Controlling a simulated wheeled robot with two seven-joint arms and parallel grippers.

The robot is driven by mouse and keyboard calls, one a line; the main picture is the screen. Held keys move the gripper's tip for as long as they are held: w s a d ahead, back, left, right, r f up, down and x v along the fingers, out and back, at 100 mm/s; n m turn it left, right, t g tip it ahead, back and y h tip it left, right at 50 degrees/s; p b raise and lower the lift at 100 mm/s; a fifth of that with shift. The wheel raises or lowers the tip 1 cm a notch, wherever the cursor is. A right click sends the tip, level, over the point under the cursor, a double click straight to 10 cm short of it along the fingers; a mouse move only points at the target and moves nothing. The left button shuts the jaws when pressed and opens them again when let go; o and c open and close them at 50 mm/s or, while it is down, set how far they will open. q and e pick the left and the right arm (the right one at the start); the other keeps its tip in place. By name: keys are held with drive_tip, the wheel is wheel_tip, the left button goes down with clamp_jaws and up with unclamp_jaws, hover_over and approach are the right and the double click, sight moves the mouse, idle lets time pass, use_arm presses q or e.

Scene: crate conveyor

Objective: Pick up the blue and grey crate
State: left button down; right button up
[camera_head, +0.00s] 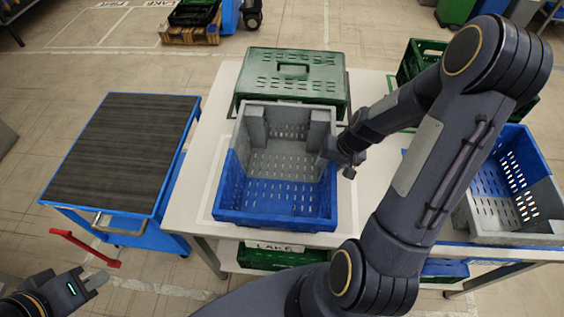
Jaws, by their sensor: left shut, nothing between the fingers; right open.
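The blue and grey crate (275,213) sits on the white table, its grey half at the back and its blue half at the front. It looks empty. My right gripper (342,160) is at the crate's right wall, near where grey meets blue, with its jaws open. I cannot tell whether the fingers straddle the rim or only lie beside it. My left gripper (95,282) is shut and empty, low at the bottom left, well away from the crate.
A green crate (293,62) stands behind. Another blue and grey crate (484,236) is at the right, partly behind my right arm. A blue cart (120,150) with a dark top stands left of the white table (200,190). Green crates show underneath and at the back right.

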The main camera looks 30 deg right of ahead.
drive_tip(key=shift+x, duration=0.8)
drive_tip(key=shift+w, duration=0.15)
clamp_jaws()
drive_tip(key=shift+r, duration=0.1)
